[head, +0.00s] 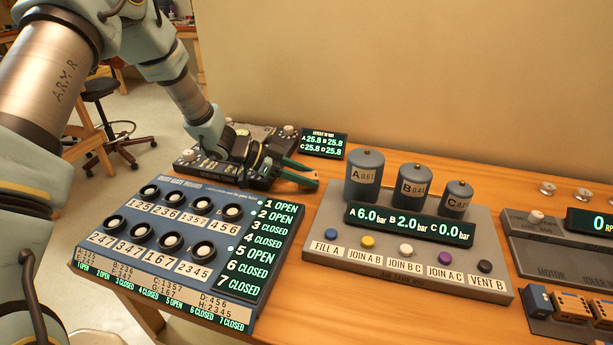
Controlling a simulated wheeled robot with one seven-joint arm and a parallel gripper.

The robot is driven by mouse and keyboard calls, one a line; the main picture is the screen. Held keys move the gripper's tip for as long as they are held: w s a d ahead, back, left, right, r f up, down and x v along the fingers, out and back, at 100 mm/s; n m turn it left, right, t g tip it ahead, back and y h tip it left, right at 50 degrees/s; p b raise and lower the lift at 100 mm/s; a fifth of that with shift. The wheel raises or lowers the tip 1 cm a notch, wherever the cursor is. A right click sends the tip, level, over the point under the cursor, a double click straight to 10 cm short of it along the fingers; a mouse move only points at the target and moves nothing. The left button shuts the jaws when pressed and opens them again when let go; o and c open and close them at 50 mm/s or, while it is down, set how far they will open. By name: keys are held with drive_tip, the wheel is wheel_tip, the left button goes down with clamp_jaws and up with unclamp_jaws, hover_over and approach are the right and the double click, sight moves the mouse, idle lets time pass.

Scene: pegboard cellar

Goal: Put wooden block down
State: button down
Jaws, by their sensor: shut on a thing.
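My gripper (308,174) reaches out sideways, low over the table, at the back middle of the head view. Its two dark green fingers point to the right, with a small gap between the tips. The tips are shut on the wooden block (307,175), a small tan piece. It has nearly the same colour as the table behind it, so its edges are hard to make out. I cannot tell whether the block touches the table top.
A blue valve panel (210,197) stands at front left. A grey tank rig (400,257) with three cylinders stands right of the gripper. A black console (190,169) and small display (324,144) lie behind it. Bare wooden table (308,215) shows between panel and rig.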

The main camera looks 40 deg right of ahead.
drive_tip(key=shift+f, duration=0.45)
drive_tip(key=shift+f, duration=0.1)
drive_tip(key=shift+c, duration=1.7)
unclamp_jaws()
